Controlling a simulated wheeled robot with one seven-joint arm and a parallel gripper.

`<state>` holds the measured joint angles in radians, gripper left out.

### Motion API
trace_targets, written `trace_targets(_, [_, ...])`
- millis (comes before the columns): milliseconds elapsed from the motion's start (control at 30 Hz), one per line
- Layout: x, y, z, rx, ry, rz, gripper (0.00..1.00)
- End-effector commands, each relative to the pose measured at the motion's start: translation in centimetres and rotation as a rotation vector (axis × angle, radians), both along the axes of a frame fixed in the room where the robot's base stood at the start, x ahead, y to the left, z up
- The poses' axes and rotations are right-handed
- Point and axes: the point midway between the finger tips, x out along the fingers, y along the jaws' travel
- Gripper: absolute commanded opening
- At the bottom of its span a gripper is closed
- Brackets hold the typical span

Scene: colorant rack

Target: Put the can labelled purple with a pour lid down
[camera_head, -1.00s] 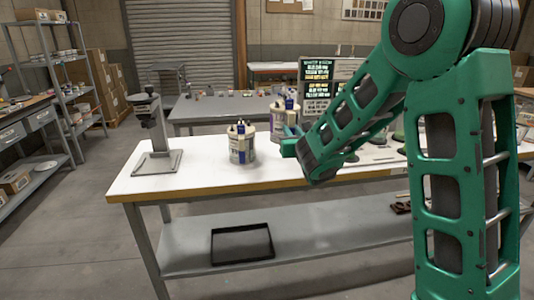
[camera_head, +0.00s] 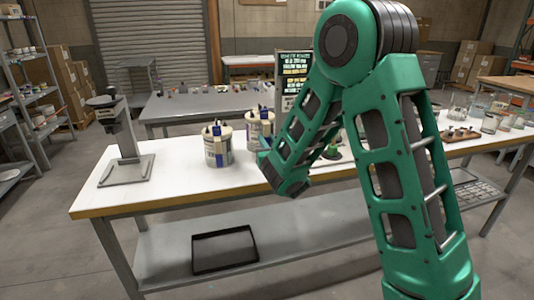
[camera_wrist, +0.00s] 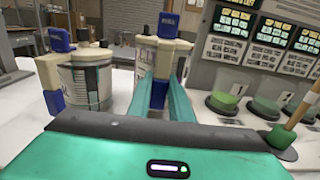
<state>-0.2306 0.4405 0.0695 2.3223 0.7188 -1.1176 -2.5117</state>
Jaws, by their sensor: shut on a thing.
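My gripper (camera_wrist: 160,92) is shut on the blue handle of a pale can with a cream pour lid (camera_wrist: 160,52). In the head view this can (camera_head: 259,128) is upright over the white bench, partly hidden by my gripper (camera_head: 264,160). I cannot tell whether its base touches the bench top. A second similar can, with a blue handle and pour lid (camera_head: 217,146), stands on the bench to its left and shows at left in the wrist view (camera_wrist: 85,78). I cannot read the label on either can.
The white bench (camera_head: 180,183) has bare room in front of the cans. A grey stand (camera_head: 127,150) is at its left end. A sample board (camera_wrist: 262,38) and several colour cups (camera_wrist: 226,101) are to the right. A black tray (camera_head: 225,266) lies on the lower shelf.

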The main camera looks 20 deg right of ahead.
Motion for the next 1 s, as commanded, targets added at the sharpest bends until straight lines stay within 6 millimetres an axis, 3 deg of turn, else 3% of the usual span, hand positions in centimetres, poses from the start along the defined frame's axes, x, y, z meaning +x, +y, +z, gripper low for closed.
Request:
trace_targets(400, [0.1, 0.1, -3.4, -0.001, -0.001, 0.003, 0.00])
trace_targets(767, [0.1, 0.1, -3.7, -0.001, -0.003, 0.003, 0.00])
trace_targets(800, [0.1, 0.1, -3.9, 0.000, 0.001, 0.003, 0.23])
trace_targets(867, [0.1, 0.1, -3.9, 0.000, 0.001, 0.003, 0.37])
trace_targets(1000, [0.1, 0.1, -3.9, 0.000, 0.001, 0.002, 0.37])
